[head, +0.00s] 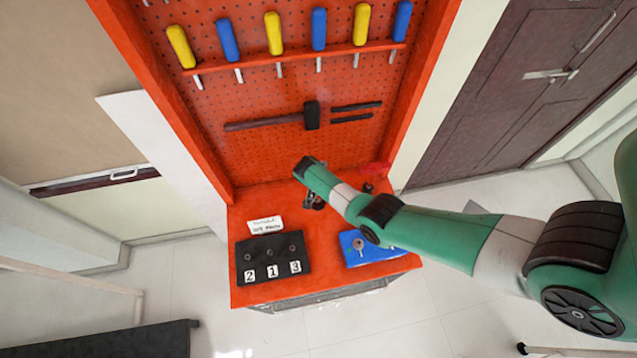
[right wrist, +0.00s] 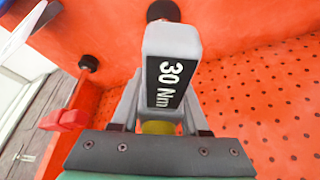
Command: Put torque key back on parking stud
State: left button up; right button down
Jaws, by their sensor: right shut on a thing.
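In the head view my right gripper (head: 313,196) is over the back of the orange bench, and my arm hides most of the key. A dark round knob (right wrist: 163,10) shows just past the key's far end; I cannot tell if they touch. A second dark knob (right wrist: 88,62) stands to its left. I cannot tell which is the parking stud. My left gripper is not in view.
A red part (right wrist: 65,118) lies left of the key, beside my gripper. The bench holds a black block (head: 272,258) numbered 2, 1, 3 and a blue plate (head: 378,254). The orange pegboard (head: 260,160) behind carries screwdrivers, a hammer and dark bars.

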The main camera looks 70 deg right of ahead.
jog(key=shift+f, duration=0.1)
dwell(0.3)
jog(key=shift+c, duration=1.6)
grip_release()
jog(key=p+v, duration=0.6)
jog(key=v, duration=0.5)
jog(key=shift+r+p, duration=0.3)
jog(key=shift+w, duration=0.1)
